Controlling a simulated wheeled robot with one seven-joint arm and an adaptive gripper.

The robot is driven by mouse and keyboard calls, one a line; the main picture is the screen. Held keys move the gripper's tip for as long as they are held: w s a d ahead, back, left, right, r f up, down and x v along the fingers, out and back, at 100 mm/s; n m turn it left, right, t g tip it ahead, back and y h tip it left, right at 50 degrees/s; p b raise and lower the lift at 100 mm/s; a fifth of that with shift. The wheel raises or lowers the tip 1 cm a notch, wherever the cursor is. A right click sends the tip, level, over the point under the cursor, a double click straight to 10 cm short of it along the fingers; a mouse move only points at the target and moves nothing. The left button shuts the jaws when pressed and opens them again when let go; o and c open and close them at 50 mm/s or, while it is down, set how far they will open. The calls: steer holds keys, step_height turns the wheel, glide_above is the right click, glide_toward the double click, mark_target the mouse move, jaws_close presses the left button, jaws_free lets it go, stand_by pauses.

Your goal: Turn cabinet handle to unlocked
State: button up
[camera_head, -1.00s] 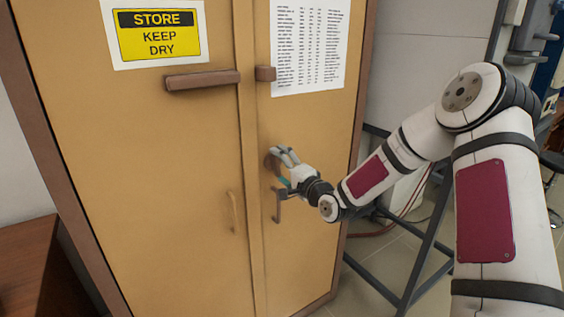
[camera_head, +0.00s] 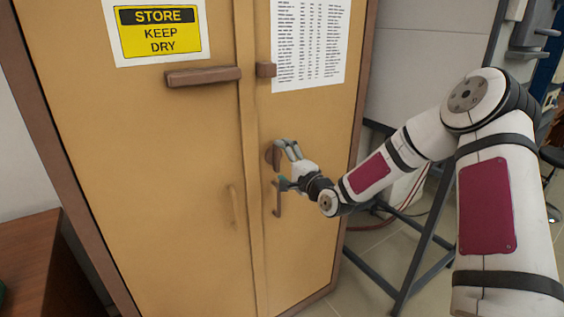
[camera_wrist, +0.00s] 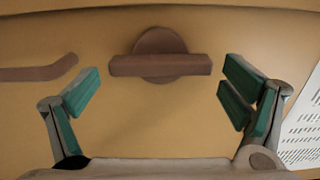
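The brown cabinet handle (camera_head: 272,158) is a bar on a round base, on the right door of the tan cabinet (camera_head: 170,180). In the head view the bar looks upright and is partly hidden by my upper finger. In the wrist view the handle (camera_wrist: 160,65) shows whole, its bar lying across the picture. My gripper (camera_head: 281,165) is open in front of the right door. In the wrist view its teal-padded fingers (camera_wrist: 160,85) are spread, one past each end of the bar. I see no contact with the handle.
A brown pull (camera_head: 278,200) sits just below the handle, and it shows at left in the wrist view (camera_wrist: 40,73). A latch bar (camera_head: 203,77) crosses the left door above. A dark metal frame (camera_head: 420,250) stands right of the cabinet. A brown table (camera_head: 30,260) is at left.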

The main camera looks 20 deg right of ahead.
stand_by(0.3)
steer(key=v, duration=1.2)
steer(key=shift+a, duration=0.1)
stand_by(0.3)
